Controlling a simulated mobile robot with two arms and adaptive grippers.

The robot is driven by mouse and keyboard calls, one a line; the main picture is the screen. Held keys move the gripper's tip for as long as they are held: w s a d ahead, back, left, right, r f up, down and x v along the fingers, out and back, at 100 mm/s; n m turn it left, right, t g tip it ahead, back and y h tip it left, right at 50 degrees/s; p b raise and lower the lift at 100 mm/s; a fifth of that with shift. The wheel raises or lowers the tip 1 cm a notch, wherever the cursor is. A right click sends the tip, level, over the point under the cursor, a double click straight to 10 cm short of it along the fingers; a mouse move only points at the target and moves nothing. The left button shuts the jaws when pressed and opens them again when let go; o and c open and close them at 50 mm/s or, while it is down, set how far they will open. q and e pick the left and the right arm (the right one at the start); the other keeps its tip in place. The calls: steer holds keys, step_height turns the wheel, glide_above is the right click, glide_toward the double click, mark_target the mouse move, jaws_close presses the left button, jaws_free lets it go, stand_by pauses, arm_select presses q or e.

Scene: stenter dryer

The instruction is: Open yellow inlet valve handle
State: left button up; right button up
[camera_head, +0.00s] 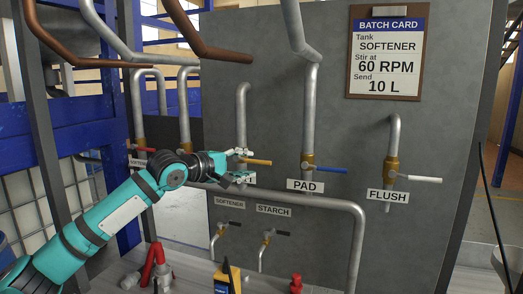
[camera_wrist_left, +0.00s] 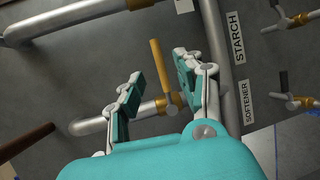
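The yellow inlet valve handle (camera_head: 257,162) sticks out to the right from its pipe on the grey panel in the head view. In the left wrist view the yellow handle (camera_wrist_left: 158,72) lies between the two fingers, with its brass valve body (camera_wrist_left: 168,104) behind. My left gripper (camera_head: 246,166) is open, one finger above the handle and one below; it also shows in the left wrist view (camera_wrist_left: 157,78). A gap shows between the handle and each finger there. My gripper hides most of the valve body in the head view. My right gripper is not in view.
To the right are the blue PAD handle (camera_head: 332,170) and the white FLUSH handle (camera_head: 425,180). Below are the dark SOFTENER (camera_head: 229,222) and STARCH (camera_head: 281,233) handles. A horizontal pipe (camera_head: 310,198) runs just below my gripper. A batch card (camera_head: 387,52) hangs at upper right.

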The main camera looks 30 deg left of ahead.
mark_target(259, 163)
arm_select(q)
steer(key=x, duration=0.1)
steer(key=p+x, duration=0.1)
steer(key=x, duration=0.1)
steer(key=shift+w+d+r, duration=0.1)
steer(key=shift+w+r, duration=0.15)
steer(key=shift+p+x, duration=0.6)
steer(key=shift+x, duration=0.5)
steer(key=shift+w+f, duration=0.25)
steer(key=shift+w, duration=0.05)
steer(key=shift+w+d+f, duration=0.1)
steer(key=shift+w, duration=0.05)
steer(key=c, duration=0.6)
jaws_close()
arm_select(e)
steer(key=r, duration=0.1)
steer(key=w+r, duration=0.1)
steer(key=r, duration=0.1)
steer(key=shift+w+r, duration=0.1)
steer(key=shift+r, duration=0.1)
